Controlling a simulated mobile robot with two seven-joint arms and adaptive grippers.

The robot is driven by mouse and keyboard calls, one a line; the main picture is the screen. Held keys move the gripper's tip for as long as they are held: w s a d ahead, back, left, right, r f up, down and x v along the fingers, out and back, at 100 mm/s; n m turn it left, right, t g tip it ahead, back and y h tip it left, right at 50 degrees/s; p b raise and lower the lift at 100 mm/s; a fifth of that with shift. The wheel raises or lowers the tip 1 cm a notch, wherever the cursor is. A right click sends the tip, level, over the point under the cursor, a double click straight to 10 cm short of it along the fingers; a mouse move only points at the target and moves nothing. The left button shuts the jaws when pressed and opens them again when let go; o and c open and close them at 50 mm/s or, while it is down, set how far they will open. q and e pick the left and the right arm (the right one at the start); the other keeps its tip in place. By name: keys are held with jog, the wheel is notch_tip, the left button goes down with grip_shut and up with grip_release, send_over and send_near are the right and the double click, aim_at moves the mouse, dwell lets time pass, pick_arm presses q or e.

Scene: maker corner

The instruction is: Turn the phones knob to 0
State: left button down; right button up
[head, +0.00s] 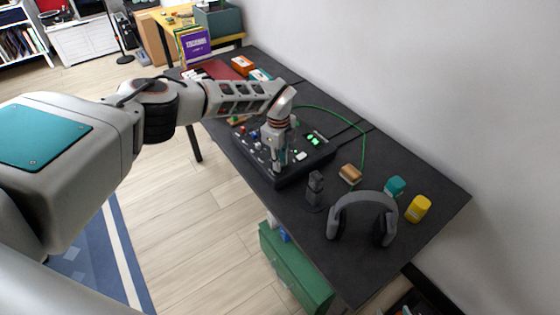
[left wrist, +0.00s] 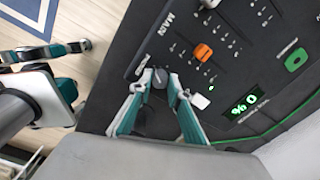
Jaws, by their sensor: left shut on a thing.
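The black control box (head: 287,165) lies on the dark desk, with lit green displays and several knobs and buttons. My left gripper (head: 277,166) reaches down onto its near side. In the left wrist view its two teal-and-white fingers (left wrist: 159,82) are shut on a small dark knob (left wrist: 160,77), one on each side. Any label of this knob is hidden or too small to read. A green display (left wrist: 244,105) on the box shows a 0 and a percent sign, seen rotated. White-and-teal jointed parts (left wrist: 75,68) over the floor look like my right gripper; their opening is unclear.
Grey headphones (head: 362,203), a dark upright object (head: 315,188), a teal item (head: 395,186) and a yellow one (head: 418,208) stand on the desk's near right part. A green cable (head: 350,124) crosses behind.

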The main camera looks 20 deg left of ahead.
dwell(0.3)
pick_arm(q)
jog(key=c, duration=1.9)
grip_release()
jog(key=r, duration=1.2)
jog(key=shift+s, duration=0.25)
